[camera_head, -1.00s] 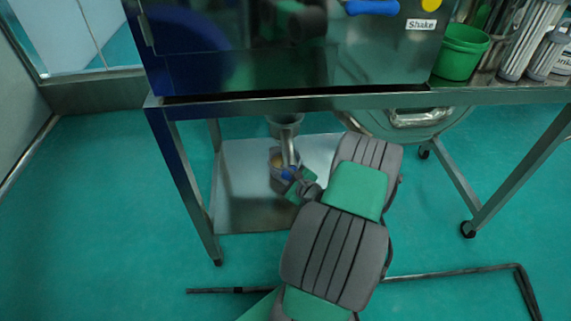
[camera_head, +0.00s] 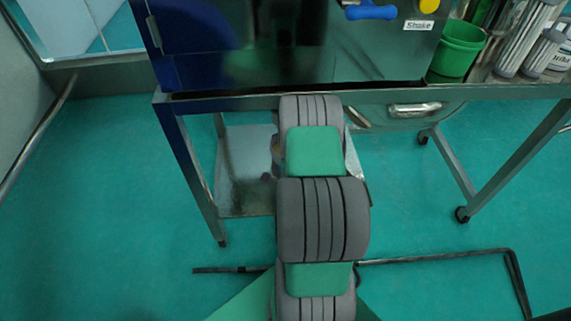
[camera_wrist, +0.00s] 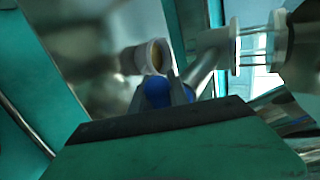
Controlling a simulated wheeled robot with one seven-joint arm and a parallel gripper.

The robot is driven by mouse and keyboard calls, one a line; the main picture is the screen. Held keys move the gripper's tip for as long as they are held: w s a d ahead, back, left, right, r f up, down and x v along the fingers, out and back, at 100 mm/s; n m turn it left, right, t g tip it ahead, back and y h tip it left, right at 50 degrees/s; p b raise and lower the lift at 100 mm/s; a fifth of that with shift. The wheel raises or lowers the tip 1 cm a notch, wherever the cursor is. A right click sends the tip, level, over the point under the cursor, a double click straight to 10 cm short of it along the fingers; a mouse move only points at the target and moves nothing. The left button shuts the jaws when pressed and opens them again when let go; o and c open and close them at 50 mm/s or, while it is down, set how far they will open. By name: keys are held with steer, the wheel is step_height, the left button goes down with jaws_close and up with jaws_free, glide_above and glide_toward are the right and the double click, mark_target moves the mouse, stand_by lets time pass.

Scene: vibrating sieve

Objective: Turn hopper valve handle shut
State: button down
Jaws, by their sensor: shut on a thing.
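The blue valve handle (camera_wrist: 158,92) shows in the wrist view between the two grey fingers of my gripper (camera_wrist: 162,86), which is shut on it. The handle sits beside the metal outlet pipe (camera_wrist: 206,72) of the hopper. How far the handle is turned cannot be told. In the head view my arm hides the gripper, the handle and the hopper outlet under the steel table (camera_head: 240,99).
The lower shelf (camera_head: 236,160) and table legs stand around my arm. A dark bar (camera_head: 430,257) stands low in front.

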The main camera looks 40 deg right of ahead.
steer(key=shift+s+f, duration=0.2)
stand_by(0.5)
steer(key=c, duration=1.3)
jaws_free()
steer(key=shift+w, duration=0.1)
steer(key=p+v, duration=0.1)
steer(key=v, duration=0.6)
steer(key=shift+s+a+r, duration=0.2)
steer(key=shift+a+r, duration=0.05)
